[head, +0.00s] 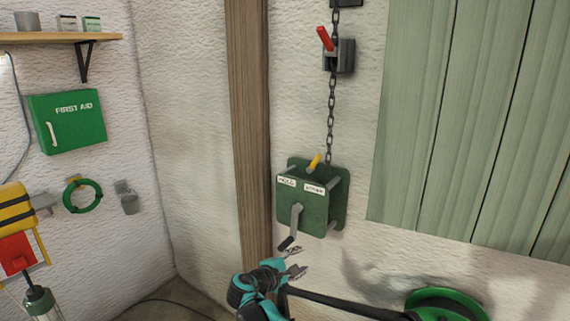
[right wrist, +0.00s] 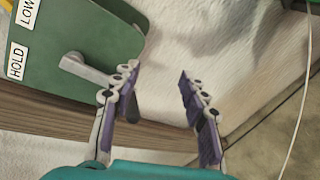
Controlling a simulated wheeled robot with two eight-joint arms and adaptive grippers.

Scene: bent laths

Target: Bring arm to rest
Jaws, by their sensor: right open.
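My right gripper (head: 294,262) is at the bottom middle of the head view, just below the crank handle (head: 286,243) of a green winch box (head: 312,208) on the wall. In the right wrist view its two fingers (right wrist: 158,76) stand apart with nothing between them. There the green winch plate (right wrist: 75,40) with the HOLD label is at the upper left, and the grey crank (right wrist: 90,70) comes close to the left finger in the picture; I cannot tell whether they touch. My left gripper is in neither view.
A chain (head: 331,110) runs up from the winch past a bracket with a red lever (head: 325,39). A yellow lever (head: 314,161) is on the winch top. A wooden post (head: 248,120) stands left, green shutter boards (head: 450,120) right. A green round thing (head: 447,303) is at lower right.

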